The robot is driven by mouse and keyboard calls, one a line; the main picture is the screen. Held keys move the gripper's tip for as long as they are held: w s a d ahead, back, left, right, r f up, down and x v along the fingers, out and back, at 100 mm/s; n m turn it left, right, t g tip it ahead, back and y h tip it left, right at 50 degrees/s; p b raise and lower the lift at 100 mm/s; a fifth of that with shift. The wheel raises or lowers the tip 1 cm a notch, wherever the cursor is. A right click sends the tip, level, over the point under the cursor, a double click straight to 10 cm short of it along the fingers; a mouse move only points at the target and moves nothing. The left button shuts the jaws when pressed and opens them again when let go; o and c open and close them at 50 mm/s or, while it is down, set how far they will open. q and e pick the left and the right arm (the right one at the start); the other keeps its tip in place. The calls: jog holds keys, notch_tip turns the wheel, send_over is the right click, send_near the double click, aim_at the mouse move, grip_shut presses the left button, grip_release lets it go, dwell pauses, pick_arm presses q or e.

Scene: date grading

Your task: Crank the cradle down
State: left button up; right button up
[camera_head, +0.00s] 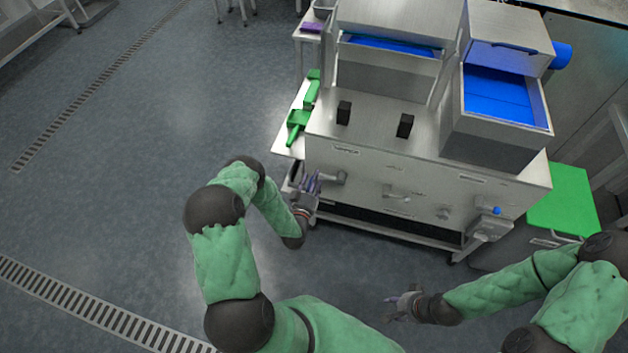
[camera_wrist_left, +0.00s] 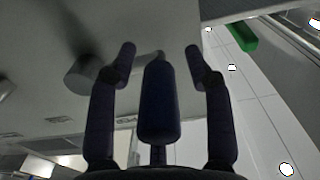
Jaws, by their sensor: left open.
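A grey crank (camera_head: 333,178) sticks out at the left end of the steel machine's front panel (camera_head: 385,180). My left gripper (camera_head: 311,184) is at the machine's left front corner, just left of this crank. In the left wrist view, its dark fingers (camera_wrist_left: 160,62) are spread, with nothing clearly held between them. A grey cylinder (camera_wrist_left: 88,76), seemingly the crank's end, shows behind and left of the fingers; I cannot tell whether they touch. My right gripper (camera_head: 392,300) hangs over the floor in front of the machine, apart from it; its opening is too small to judge. I cannot make out the cradle.
Another grey crank (camera_head: 397,192) and a blue-knobbed fitting (camera_head: 496,210) are on the same front. Green tools (camera_head: 298,122) lie on a side shelf left of the machine. A green-topped bin (camera_head: 562,200) stands at right. The floor (camera_head: 120,190) at left is clear.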

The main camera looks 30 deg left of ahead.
pick_arm(q)
jog(key=shift+w+a, duration=0.1)
jog(key=shift+w, duration=0.35)
grip_shut()
jog(key=shift+r, duration=0.1)
